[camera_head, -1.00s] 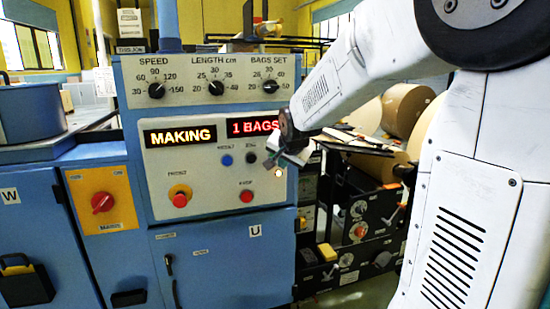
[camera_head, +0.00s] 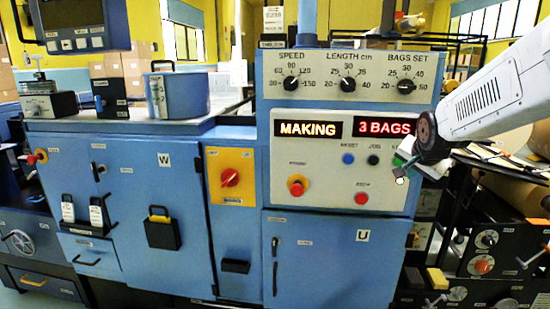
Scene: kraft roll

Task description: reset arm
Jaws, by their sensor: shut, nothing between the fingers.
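My gripper (camera_head: 408,166) is in front of the right edge of the blue machine's control panel (camera_head: 330,190). Its small fingers point down and left, close together, with nothing visible between them. My white arm reaches in from the right. The gripper covers part of the panel's right side, near a green button and a glowing white lamp (camera_head: 400,181). I cannot tell whether it touches the panel. The yellow display (camera_head: 308,129) reads MAKING and the red display (camera_head: 384,127) reads 3 BAGS.
A blue pot (camera_head: 180,95) stands on the worktop at left. A yellow plate (camera_head: 231,177) carries a red rotary switch. A screen (camera_head: 80,25) hangs at upper left. A black rack with knobs (camera_head: 486,240) and brown paper rolls (camera_head: 515,195) stand at right, close to my arm.

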